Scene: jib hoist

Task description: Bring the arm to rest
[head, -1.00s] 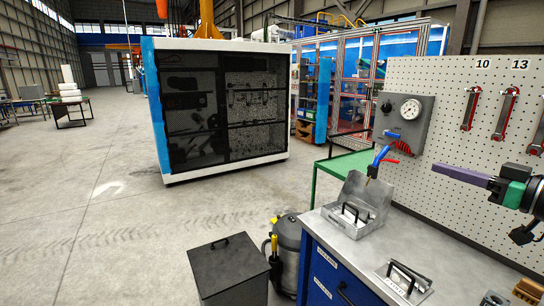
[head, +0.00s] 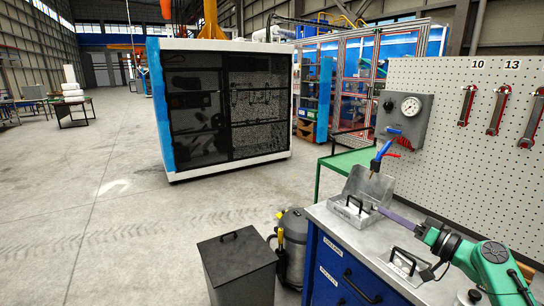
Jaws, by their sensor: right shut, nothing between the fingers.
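My right arm (head: 490,264), green and black, comes in from the lower right over the bench. My right gripper (head: 385,211) has purple fingers, shut with nothing between them. The fingers point left and away, with their tips by the grey open-lidded metal box (head: 350,214) at the bench's back left corner. I cannot tell whether the tips touch the box. My left gripper is out of view.
The grey-topped blue workbench (head: 325,265) holds a small handled plate (head: 407,262). A pegboard (head: 440,140) with wrenches and a gauge panel (head: 404,117) stands behind it. A black bin (head: 240,270) and a vacuum (head: 292,245) stand left. Open floor (head: 90,240) lies farther left.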

